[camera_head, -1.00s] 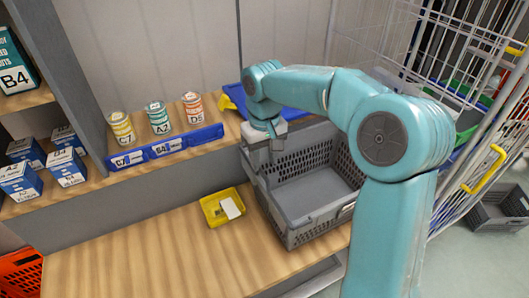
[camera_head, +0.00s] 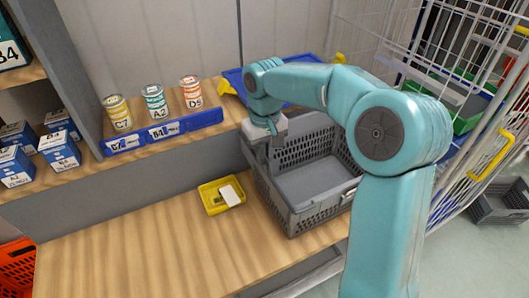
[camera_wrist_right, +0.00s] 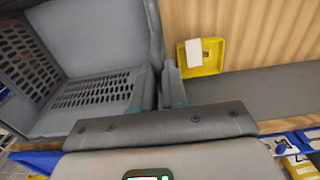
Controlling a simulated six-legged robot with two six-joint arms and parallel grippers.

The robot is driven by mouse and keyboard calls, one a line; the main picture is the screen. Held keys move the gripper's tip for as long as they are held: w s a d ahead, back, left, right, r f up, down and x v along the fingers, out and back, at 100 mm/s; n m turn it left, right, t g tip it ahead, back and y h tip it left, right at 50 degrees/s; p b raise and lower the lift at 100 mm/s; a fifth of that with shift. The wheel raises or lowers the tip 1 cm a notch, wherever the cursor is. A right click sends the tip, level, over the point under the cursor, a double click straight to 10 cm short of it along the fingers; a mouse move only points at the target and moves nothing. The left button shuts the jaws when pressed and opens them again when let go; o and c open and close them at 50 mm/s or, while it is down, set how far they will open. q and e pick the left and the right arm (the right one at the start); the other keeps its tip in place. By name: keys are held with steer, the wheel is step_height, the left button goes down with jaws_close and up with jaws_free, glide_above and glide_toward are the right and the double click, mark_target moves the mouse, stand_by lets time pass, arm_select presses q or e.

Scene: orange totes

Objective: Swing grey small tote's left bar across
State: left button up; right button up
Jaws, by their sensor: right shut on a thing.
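The grey small tote (camera_head: 318,215) stands on the wooden bench, open at the top, with slotted walls. It also shows at the left of the right wrist view (camera_wrist_right: 88,115). My right gripper (camera_head: 270,143) reaches down at the tote's left side, towards the far corner. In the right wrist view its fingers (camera_wrist_right: 172,88) are closed at the tote's side edge. The left bar is mostly hidden by the gripper, and its exact outline is hard to tell. My left gripper is in neither view.
A small yellow bin (camera_head: 212,207) with a white card lies left of the tote. Three cans (camera_head: 157,103) stand behind a blue label rail (camera_head: 165,134). A blue tote (camera_head: 232,78) is behind my arm. A wire cage (camera_head: 440,60) stands at the right. The front-left bench is clear.

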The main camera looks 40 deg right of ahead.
steer(key=shift+s+d+r+p, duration=0.15)
steer(key=shift+d+r+p, duration=0.3)
steer(key=shift+r, duration=0.1)
steer(key=shift+s+d+f, duration=0.1)
steer(key=shift+d, duration=0.05)
steer(key=shift+s+d+r+p, duration=0.15)
steer(key=shift+d+p, duration=0.1)
steer(key=shift+d, duration=0.15)
steer(key=shift+s+d+r+p, duration=0.1)
steer(key=shift+d+r+p, duration=0.1)
steer(key=shift+d, duration=0.15)
